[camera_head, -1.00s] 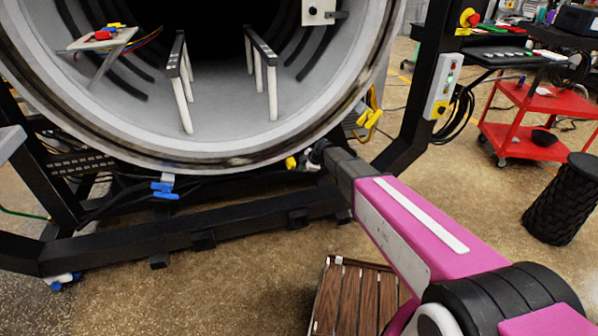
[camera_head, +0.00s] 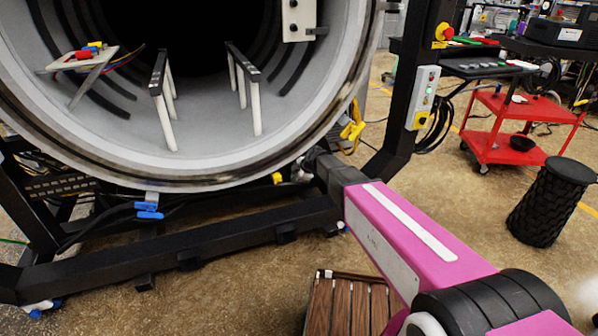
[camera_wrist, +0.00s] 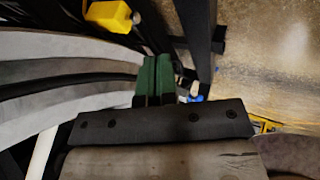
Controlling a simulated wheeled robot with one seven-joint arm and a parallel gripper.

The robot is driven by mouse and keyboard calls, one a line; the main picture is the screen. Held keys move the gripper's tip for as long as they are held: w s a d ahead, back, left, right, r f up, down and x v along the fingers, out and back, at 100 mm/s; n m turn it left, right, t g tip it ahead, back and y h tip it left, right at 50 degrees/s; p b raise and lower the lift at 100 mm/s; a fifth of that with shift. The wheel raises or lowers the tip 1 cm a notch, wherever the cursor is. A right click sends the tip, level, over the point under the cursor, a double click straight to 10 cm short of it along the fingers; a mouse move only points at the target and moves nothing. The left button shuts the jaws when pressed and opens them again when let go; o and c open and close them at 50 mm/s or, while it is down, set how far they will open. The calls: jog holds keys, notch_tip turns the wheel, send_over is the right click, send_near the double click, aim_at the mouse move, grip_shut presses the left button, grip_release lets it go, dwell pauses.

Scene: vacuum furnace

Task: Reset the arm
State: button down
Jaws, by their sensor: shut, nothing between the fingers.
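My arm (camera_head: 405,235), magenta with a white stripe, reaches forward and left in the head view, toward the lower right rim of the round furnace opening (camera_head: 215,180). My gripper (camera_wrist: 157,65) shows in the wrist view as two dark green fingers side by side, shut with nothing between them. It is close to the furnace's curved metal edge (camera_wrist: 60,45) and frame in that view. In the head view the fingers cannot be made out at the arm's far end.
Inside the furnace stand two rails on white posts (camera_head: 168,115). A black frame upright (camera_head: 405,110) carries a control box (camera_head: 424,98). A red cart (camera_head: 520,125) and a black bin (camera_head: 548,205) stand at right. A wooden slatted item (camera_head: 350,305) lies below my arm. Floor is clear between.

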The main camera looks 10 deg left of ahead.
jog(key=s+d+m+h, duration=0.2)
jog(key=s+d+m, duration=0.5)
jog(key=d, duration=0.6)
jog(key=s+d+r+m+g+h, duration=0.1)
jog(key=s+d+m+h, duration=0.1)
jog(key=s+d+m, duration=0.5)
jog(key=s+d+r+m+g+h, duration=0.1)
jog(key=s+d+m+h, duration=0.2)
jog(key=d, duration=1.6)
jog(key=s+m, duration=0.4)
jog(key=m, duration=0.2)
jog(key=shift+s+d, duration=0.2)
jog(key=shift+s, duration=0.1)
